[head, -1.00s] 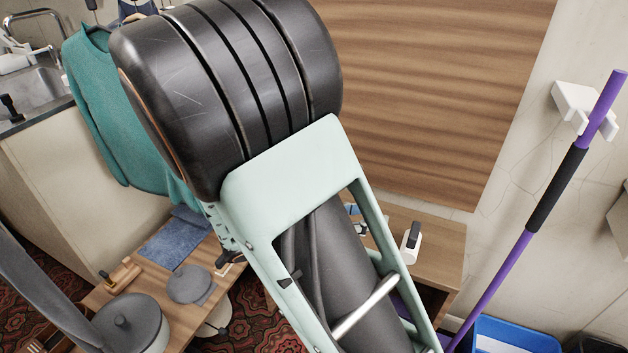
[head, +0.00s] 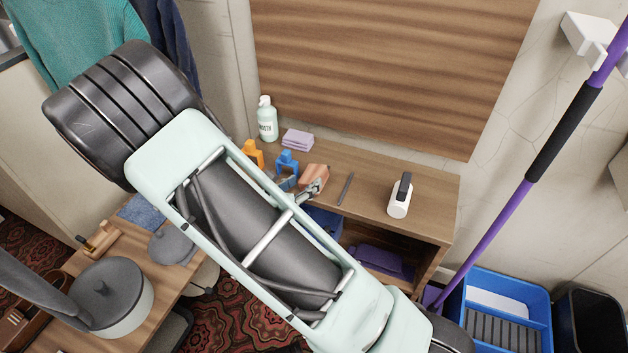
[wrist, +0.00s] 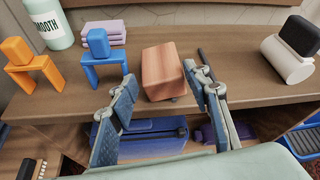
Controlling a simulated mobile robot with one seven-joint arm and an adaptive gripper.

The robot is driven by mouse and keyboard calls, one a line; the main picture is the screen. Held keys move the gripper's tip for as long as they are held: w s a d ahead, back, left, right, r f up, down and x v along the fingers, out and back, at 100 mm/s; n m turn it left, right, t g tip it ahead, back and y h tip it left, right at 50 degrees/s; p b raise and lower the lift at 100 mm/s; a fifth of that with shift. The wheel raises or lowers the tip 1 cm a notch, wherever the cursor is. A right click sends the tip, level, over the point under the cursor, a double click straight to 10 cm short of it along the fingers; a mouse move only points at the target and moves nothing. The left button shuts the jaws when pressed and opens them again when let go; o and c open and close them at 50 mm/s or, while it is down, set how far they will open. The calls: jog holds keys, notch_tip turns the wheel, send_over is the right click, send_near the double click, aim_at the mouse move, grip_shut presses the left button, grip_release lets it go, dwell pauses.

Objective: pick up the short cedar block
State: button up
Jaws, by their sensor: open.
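The short cedar block (wrist: 163,70) is a reddish-brown wooden block near the front edge of the desk. In the head view it (head: 316,174) shows beside the end of my arm, partly covered by the gripper. My gripper (wrist: 161,84) is open and empty in the wrist view. Its left finger stands to the left of the block's near end, and its right finger is close to the block's right side. I cannot tell whether the right finger touches it. In the head view my gripper (head: 298,188) is mostly hidden behind my arm.
An orange arch with a block (wrist: 31,64) and a blue arch with a block (wrist: 103,65) stand left of the cedar block. Behind are a bottle (wrist: 48,22) and lilac cloths (wrist: 103,38). A dark pen-like stick (head: 345,189) lies right, then a white-and-black device (head: 400,196).

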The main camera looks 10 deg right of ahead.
aim_at(308, 181)
jog(key=x, duration=0.2)
jog(key=b+x, duration=0.1)
jog(key=x, duration=0.1)
jog(key=shift+s+f, duration=0.15)
jog(key=shift+f, duration=0.1)
jog(key=shift+w+d+b, duration=0.25)
jog(key=shift+b, duration=0.05)
jog(key=c, duration=0.9)
jog(key=shift+o, duration=0.2)
jog(key=shift+r, duration=0.15)
